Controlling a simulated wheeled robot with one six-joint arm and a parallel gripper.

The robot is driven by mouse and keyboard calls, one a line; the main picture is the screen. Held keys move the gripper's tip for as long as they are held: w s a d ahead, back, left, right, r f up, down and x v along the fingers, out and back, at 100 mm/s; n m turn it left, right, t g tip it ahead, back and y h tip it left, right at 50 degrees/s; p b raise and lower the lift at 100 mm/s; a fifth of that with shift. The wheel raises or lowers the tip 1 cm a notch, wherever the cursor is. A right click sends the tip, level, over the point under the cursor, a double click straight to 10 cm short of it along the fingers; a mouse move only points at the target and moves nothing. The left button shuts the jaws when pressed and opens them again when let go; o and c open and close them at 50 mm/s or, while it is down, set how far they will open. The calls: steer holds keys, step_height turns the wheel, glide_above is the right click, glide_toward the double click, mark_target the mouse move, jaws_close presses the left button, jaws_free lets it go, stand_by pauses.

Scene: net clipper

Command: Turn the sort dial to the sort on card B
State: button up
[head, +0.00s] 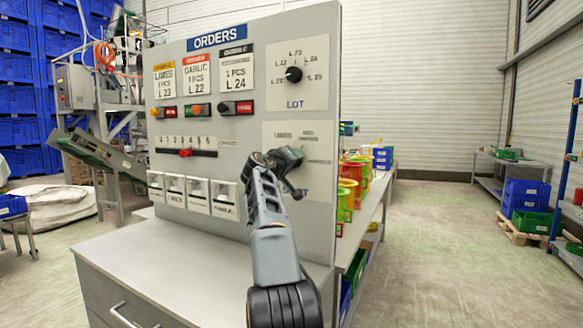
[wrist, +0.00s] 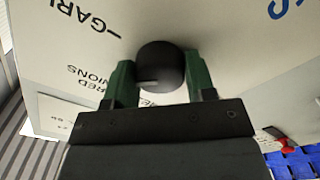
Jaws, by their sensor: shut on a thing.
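The sort dial is a round black knob (wrist: 160,62) on the lower right plate of the panel, with a pale pointer line visible in the wrist view. My gripper (wrist: 160,78) has its green fingers on either side of the knob, shut on it. In the head view my gripper (head: 288,158) covers the dial. Wrist-view labels around it include garlic and red onions, upside down; others are cut off or hidden. Three order cards hang under the ORDERS sign (head: 217,38). The middle card (head: 197,76) reads garlic, 1 pcs, L 22. I cannot make out card letters.
The black lot dial (head: 293,74) sits above on its own plate. A slider with a red knob (head: 185,153), lit buttons and several white switches (head: 198,194) are on the panel's left. A shelf with coloured bins (head: 352,180) stands behind to the right.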

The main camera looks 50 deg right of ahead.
steer(key=m+b, duration=0.1)
steer(key=m, duration=0.3)
steer(key=shift+f+m, duration=0.1)
steer(key=shift+m, duration=0.2)
steer(key=shift+m+b, duration=0.5)
steer(key=shift+m, duration=2)
steer(key=o, duration=0.9)
steer(key=b+v, duration=0.6)
steer(key=v, duration=0.7)
steer(key=shift+s+a, duration=0.1)
steer(key=shift+a, duration=0.25)
steer(key=shift+r, duration=0.2)
